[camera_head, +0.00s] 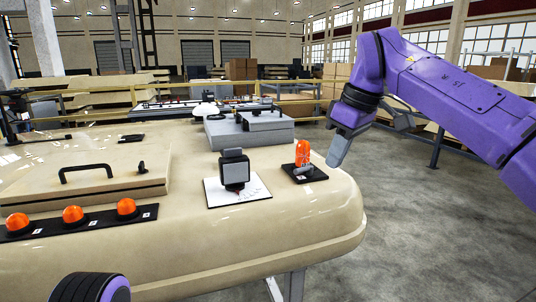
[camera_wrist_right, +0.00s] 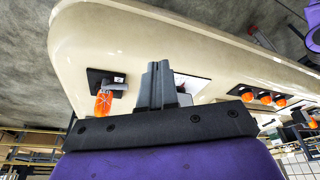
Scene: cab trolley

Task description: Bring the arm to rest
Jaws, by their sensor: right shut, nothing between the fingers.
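My right arm is purple and reaches in from the right in the head view. Its grey gripper (camera_head: 338,150) points down, just right of an orange lamp (camera_head: 302,152) that stands on a small black plate (camera_head: 305,174) at the right end of the beige cab panel (camera_head: 290,226). In the right wrist view the two grey fingers (camera_wrist_right: 158,84) are together with nothing between them, and the orange lamp (camera_wrist_right: 103,102) shows to their left, apart from them. A purple and black part of my left arm shows at the bottom left of the head view; my left gripper is not visible.
A black device on a white plate (camera_head: 250,193) stands left of the lamp. Several orange lamps sit on a black strip (camera_head: 95,222) at the left. A handled hatch (camera_head: 80,190) and a grey box (camera_head: 250,133) lie behind. Open floor (camera_head: 430,230) is at the right.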

